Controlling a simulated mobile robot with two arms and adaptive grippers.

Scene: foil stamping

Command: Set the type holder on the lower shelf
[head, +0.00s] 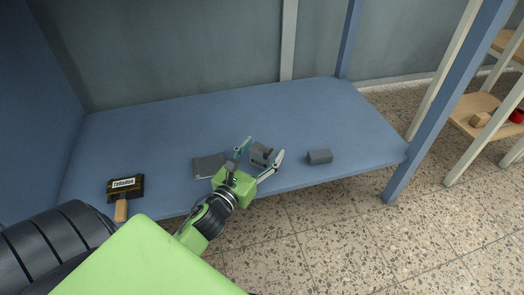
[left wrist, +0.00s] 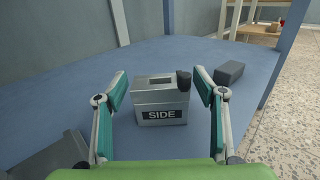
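A dark, flat holder with a wooden handle and a pale lettered label (head: 124,187) lies near the front left of a blue surface in the head view; it looks like the type holder. My left gripper (head: 264,148) is to its right, over the front of the blue surface. Its fingers are open on either side of a small grey metal box (head: 259,156). In the left wrist view the box (left wrist: 155,102) stands upright, with a "SIDE" label, a slot on top and a dark knob. Gaps show between it and both fingers. My right gripper is not in view.
The blue surface (head: 165,135) is clear at the back. A grey plate (head: 206,166) lies left of my gripper and a grey block (head: 319,157) lies to its right. A blue post stands at the right. Beyond it is a wooden-shelved rack (head: 462,112) with small items.

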